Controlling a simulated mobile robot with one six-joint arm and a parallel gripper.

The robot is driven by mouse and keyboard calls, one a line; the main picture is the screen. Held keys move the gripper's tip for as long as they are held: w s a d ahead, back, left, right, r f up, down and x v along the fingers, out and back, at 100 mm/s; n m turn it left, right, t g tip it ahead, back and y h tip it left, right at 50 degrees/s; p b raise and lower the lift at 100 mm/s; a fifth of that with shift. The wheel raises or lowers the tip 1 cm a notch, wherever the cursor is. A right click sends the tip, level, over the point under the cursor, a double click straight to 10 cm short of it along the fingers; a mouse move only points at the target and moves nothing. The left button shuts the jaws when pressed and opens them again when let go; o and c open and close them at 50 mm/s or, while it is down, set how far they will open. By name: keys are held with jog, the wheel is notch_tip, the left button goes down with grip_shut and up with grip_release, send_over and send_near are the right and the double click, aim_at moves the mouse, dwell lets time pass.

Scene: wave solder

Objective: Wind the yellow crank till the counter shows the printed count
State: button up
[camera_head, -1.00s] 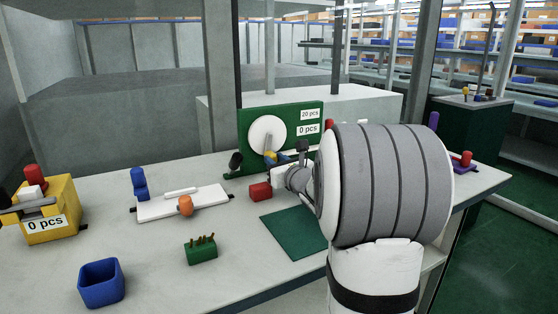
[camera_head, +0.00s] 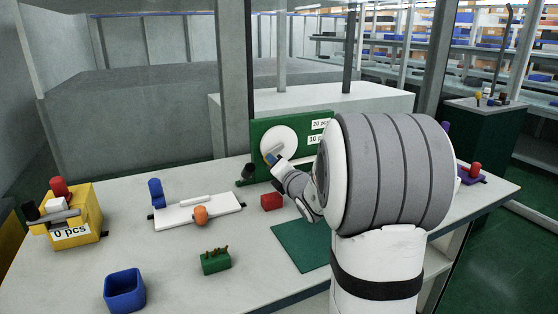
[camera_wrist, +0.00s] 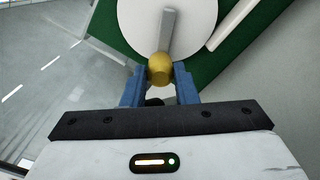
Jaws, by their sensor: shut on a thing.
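The green crank panel (camera_head: 318,152) stands upright at the back of the table. It bears a white disc (camera_head: 278,146), a printed label (camera_head: 320,124) reading "20 pcs" and a counter (camera_head: 315,139) below it reading "10 p", its right end hidden by my arm. In the wrist view, a grey crank arm (camera_wrist: 169,32) runs across the disc (camera_wrist: 190,25) to the yellow crank knob (camera_wrist: 160,69). My gripper (camera_wrist: 160,80) is shut on the yellow knob, a blue finger on each side. In the head view my gripper (camera_head: 271,158) is at the disc's lower left.
A red block (camera_head: 271,201) and a green mat (camera_head: 300,246) lie in front of the panel. A yellow box (camera_head: 75,220) reading "0 pcs", a white board (camera_head: 185,214), a green block (camera_head: 215,261) and a blue bin (camera_head: 125,290) stand further left.

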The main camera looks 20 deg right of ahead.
jog(key=shift+a+r+m+p, duration=0.1)
jog(key=shift+r+m+p, duration=0.45)
jog(key=shift+m+p, duration=0.5)
jog(key=shift+a+r+m+p, duration=0.1)
jog(key=shift+r+m+p, duration=0.4)
jog(key=shift+m+p, duration=0.55)
jog(key=shift+m, duration=0.4)
jog(key=o, duration=1)
jog(key=s, duration=0.7)
jog(key=shift+s+d+p, duration=0.15)
jog(key=shift+s+p, duration=0.15)
jog(key=shift+s, duration=0.1)
